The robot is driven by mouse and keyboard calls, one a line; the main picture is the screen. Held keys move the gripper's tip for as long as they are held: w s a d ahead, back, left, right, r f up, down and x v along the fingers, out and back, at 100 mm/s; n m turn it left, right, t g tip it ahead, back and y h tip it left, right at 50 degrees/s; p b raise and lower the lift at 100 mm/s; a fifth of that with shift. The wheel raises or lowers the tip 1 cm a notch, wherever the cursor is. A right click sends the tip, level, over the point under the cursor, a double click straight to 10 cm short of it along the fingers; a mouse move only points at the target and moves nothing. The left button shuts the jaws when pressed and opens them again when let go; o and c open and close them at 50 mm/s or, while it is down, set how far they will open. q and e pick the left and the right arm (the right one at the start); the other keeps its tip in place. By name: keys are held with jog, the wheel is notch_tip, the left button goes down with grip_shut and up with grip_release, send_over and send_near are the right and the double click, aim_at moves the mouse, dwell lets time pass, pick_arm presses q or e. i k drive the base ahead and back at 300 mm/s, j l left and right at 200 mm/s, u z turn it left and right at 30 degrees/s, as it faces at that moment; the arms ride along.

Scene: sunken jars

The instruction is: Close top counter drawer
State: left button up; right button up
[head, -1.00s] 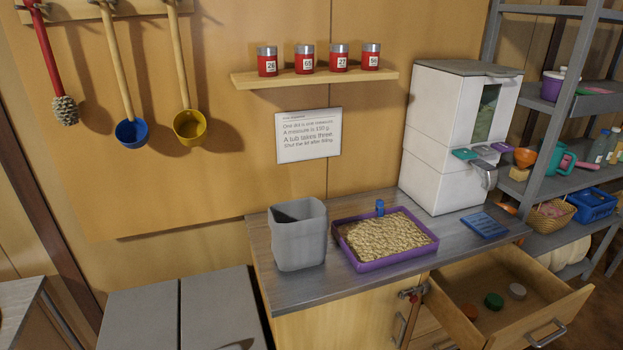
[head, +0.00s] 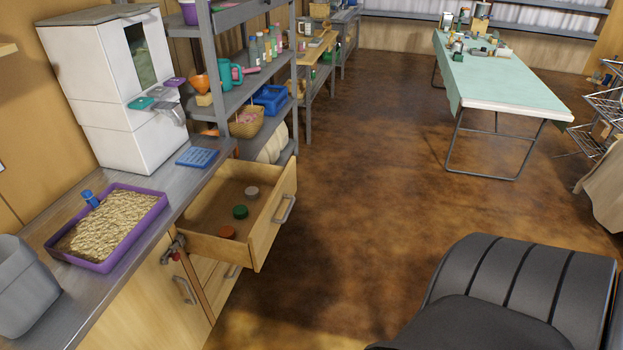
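The top counter drawer (head: 265,240) is pulled well open below the counter (head: 190,187), with its bar handle (head: 285,209) on the outer face. Inside it lie an orange-brown lid (head: 227,232), a green lid (head: 240,212) and a pale grey lid (head: 252,192). Neither of my grippers shows in the head view.
A purple tray of grain (head: 107,228), a grey tub (head: 22,290) and a white dispenser (head: 115,85) stand on the counter. A metal shelf (head: 240,92) is beyond the drawer. A dark seat (head: 520,295) is at the lower right. The floor (head: 370,190) right of the drawer is clear.

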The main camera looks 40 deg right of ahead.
aim_at(235, 201)
jog(key=z, duration=1.15)
